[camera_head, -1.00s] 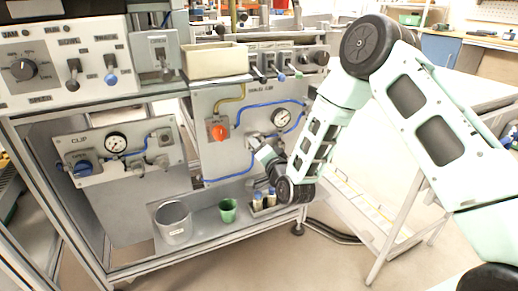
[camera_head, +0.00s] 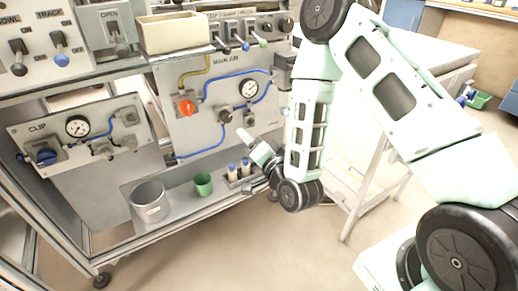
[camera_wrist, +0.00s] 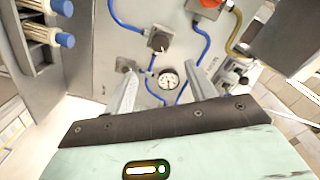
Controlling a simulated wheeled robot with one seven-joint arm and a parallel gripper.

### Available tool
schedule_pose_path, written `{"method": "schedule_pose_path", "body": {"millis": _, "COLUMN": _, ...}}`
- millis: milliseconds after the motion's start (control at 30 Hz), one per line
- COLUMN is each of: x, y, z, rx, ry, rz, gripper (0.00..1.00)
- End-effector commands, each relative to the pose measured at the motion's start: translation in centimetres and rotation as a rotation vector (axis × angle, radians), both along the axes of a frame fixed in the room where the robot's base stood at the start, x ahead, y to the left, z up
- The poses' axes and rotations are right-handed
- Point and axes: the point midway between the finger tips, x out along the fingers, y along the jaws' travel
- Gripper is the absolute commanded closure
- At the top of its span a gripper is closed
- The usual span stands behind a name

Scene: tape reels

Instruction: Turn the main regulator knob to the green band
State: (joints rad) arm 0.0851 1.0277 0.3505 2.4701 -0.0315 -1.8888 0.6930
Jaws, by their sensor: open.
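The main panel (camera_head: 205,140) carries a dark regulator knob (camera_head: 225,116), which also shows in the wrist view (camera_wrist: 159,41) beyond and between my fingers. A round white gauge (camera_head: 249,88) sits up and right of it; in the wrist view the gauge (camera_wrist: 168,81) also lies between the fingers. A green band on the dial is too small to make out. My gripper (camera_head: 244,134) is below and right of the knob in the head view, pointing toward the panel.
A red-orange knob (camera_head: 187,107) is left of the regulator, with blue tubing around. Blue-capped cylinders (camera_head: 232,171), a green cup (camera_head: 203,185) and a grey bucket (camera_head: 150,201) stand on the shelf below. The CLIP panel (camera_head: 80,140) is at left.

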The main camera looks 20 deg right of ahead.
Motion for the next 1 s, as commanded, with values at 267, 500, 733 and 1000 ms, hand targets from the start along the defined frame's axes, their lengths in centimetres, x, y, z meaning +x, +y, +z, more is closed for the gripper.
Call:
{"method": "schedule_pose_path", "body": {"millis": 267, "x": -3.2, "y": -0.5, "z": -0.7, "rx": -0.007, "ry": 0.024, "rz": 0.007, "gripper": 0.44}}
{"method": "schedule_pose_path", "body": {"millis": 500, "x": -4.1, "y": -0.6, "z": -0.3, "rx": -0.001, "ry": 0.010, "rz": 0.003, "gripper": 0.44}}
{"method": "schedule_pose_path", "body": {"millis": 733, "x": -4.3, "y": -0.6, "z": 0.0, "rx": 0.000, "ry": 0.001, "rz": -0.001, "gripper": 0.44}}
{"method": "schedule_pose_path", "body": {"millis": 1000, "x": -4.3, "y": -0.6, "z": 0.0, "rx": -0.001, "ry": 0.000, "rz": 0.000, "gripper": 0.44}}
